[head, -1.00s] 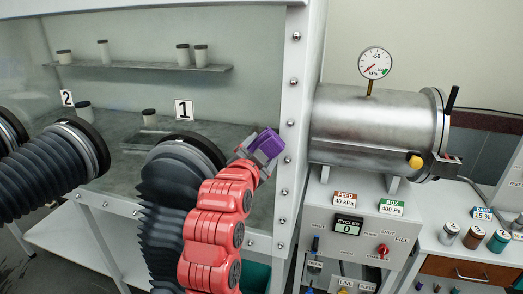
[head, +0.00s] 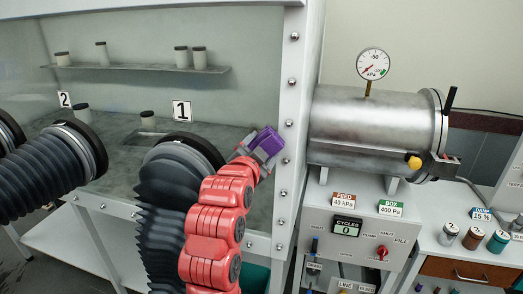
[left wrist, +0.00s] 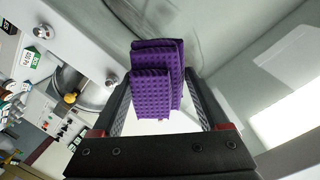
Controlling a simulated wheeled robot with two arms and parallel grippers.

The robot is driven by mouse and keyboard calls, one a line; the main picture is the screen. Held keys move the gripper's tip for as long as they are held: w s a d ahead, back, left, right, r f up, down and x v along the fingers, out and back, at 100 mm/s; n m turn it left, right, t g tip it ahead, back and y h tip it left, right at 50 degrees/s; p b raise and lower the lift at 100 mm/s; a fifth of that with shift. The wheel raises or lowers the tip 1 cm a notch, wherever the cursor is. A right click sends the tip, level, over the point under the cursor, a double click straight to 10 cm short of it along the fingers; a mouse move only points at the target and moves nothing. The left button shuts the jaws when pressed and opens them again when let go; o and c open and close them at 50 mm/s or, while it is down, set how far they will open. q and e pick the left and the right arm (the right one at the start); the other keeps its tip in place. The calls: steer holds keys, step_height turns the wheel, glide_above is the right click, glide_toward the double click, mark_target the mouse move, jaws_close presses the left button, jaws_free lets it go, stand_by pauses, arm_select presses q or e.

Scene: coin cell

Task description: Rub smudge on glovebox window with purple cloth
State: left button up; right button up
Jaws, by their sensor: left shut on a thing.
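The purple cloth (head: 267,142) is a folded, waffle-textured pad held in my left gripper (head: 256,150). In the left wrist view the cloth (left wrist: 155,88) sits between the two fingers of the gripper (left wrist: 163,95), which is shut on it. The cloth is close to the glovebox window (head: 250,45), near its right edge by the bolted white frame. I cannot tell whether it touches the pane. No smudge stands out clearly in the head view; a faint grey streaking shows on the pane behind the cloth in the left wrist view. My right gripper is not in view.
A black glove sleeve (head: 165,215) by label 1 (head: 181,111) is just left of my arm. The white bolted frame (head: 291,110) stands just right of the cloth. A steel antechamber (head: 370,125) with a gauge (head: 373,64) lies farther right.

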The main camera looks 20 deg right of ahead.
arm_select(q)
steer(key=shift+w+d+f, duration=0.1)
steer(key=shift+w+d, duration=0.1)
steer(key=shift+w, duration=0.1)
